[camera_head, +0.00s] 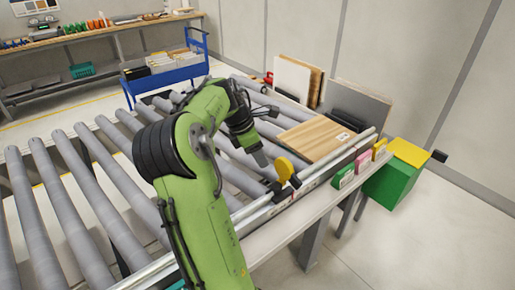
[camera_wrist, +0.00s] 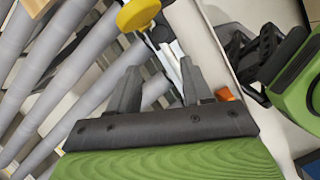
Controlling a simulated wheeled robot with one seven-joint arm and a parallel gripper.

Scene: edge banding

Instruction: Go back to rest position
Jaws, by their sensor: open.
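My gripper (camera_wrist: 158,88) shows in the wrist view with two dark fingers spread apart and nothing between them. In the head view my green arm rises over the roller conveyor (camera_head: 80,225) and bends down near its right edge; the fingers are hard to make out there. A light wooden board (camera_head: 314,138) lies flat on the rollers, to the right of my arm's end. A yellow round knob (camera_head: 284,168) stands on the side rail, close to my arm's end; it also shows in the wrist view (camera_wrist: 138,14), beyond the fingers.
White and brown panels (camera_head: 292,78) and a dark grey panel (camera_head: 358,105) stand behind the board. A green box with a yellow top (camera_head: 392,184) and coloured holders (camera_head: 363,161) line the right edge. A blue cart (camera_head: 166,75) and a workbench (camera_head: 100,33) stand behind.

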